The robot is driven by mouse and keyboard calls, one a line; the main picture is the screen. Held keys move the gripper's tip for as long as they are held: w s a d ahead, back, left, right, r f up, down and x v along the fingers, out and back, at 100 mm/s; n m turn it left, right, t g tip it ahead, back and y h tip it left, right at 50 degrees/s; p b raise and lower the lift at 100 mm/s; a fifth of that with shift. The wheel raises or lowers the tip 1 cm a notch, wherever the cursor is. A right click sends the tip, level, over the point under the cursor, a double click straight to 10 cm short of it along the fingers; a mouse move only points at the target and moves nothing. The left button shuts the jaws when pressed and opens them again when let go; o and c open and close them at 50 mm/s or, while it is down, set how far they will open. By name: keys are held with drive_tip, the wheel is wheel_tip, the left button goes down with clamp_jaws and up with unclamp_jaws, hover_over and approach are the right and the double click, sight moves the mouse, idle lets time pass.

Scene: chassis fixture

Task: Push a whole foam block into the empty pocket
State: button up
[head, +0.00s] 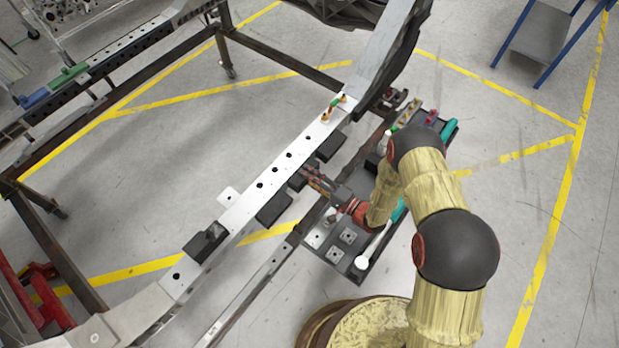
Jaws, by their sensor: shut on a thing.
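A long pale metal rail (237,216) with several round holes runs diagonally through the head view. Along its right side are dark blocks or pockets: one at the upper end (331,146) and one lower (274,208). My gripper (307,178) reaches in from the right between these two. It is shut on a dark foam block (297,181) at the rail's side edge. The fingers partly cover this block, and how deep it sits cannot be told. Another black block (205,244) lies on the rail's lower part. Which pocket is empty cannot be made out.
A dark tray (376,263) right of the rail, partly behind my arm, holds metal plates (336,255), a white-ended tool (362,262) and teal items (449,130). Small coloured parts (333,107) sit on the upper rail. A dark frame bar runs between rail and tray.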

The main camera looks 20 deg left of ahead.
drive_tip(key=shift+w+a, duration=0.2)
drive_tip(key=shift+a, duration=0.2)
drive_tip(key=o, duration=1.3)
drive_tip(key=shift+c, duration=0.2)
drive_tip(key=shift+o, duration=0.6)
drive_tip(key=v, duration=0.9)
